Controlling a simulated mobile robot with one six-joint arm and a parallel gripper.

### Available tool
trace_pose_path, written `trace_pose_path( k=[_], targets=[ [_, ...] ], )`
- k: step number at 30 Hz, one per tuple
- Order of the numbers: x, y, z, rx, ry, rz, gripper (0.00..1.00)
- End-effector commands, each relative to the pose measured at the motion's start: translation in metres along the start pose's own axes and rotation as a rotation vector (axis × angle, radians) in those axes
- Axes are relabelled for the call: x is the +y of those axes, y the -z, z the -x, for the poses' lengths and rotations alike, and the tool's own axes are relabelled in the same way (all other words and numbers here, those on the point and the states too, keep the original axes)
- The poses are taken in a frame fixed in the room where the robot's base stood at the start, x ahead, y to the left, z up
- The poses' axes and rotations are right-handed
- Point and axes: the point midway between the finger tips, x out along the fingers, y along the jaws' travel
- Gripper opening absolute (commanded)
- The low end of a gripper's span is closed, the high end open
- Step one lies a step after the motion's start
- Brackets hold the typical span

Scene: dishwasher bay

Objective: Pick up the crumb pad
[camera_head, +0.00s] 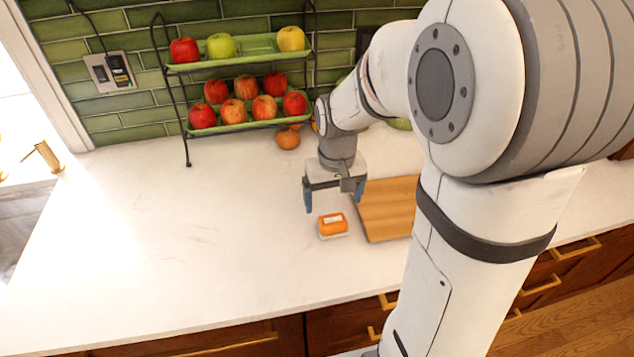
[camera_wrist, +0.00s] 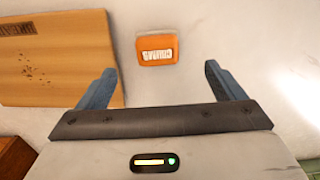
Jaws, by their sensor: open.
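The crumb pad (camera_head: 333,225) is a small orange block with a white label and a pale base. It lies on the white counter just left of the wooden board. In the wrist view the orange pad (camera_wrist: 157,49) shows its label upside down, beyond and between my fingertips. My gripper (camera_head: 335,197) is open and empty, with blue fingers, above the counter beside the pad. In the wrist view my gripper (camera_wrist: 160,80) has its two fingers spread wider than the pad, and nothing is between them.
A wooden cutting board (camera_head: 387,207) lies right of the pad, partly behind my arm. A two-tier fruit rack (camera_head: 240,55) with apples stands at the back wall. An orange fruit (camera_head: 288,138) sits near it. The counter (camera_head: 180,230) left of the pad is clear.

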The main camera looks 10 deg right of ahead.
Motion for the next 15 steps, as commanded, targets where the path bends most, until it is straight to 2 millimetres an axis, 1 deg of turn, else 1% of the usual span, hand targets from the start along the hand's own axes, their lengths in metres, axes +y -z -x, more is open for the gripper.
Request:
trace_pose_path(
  k=[1,5,15],
  targets=[
    [0.000,0.005,-0.004,-0.012,0.000,0.002,0.89],
    [0.000,0.011,-0.012,-0.025,0.001,0.004,0.89],
    [0.002,0.012,-0.046,-0.030,0.001,0.002,0.89]
  ],
)
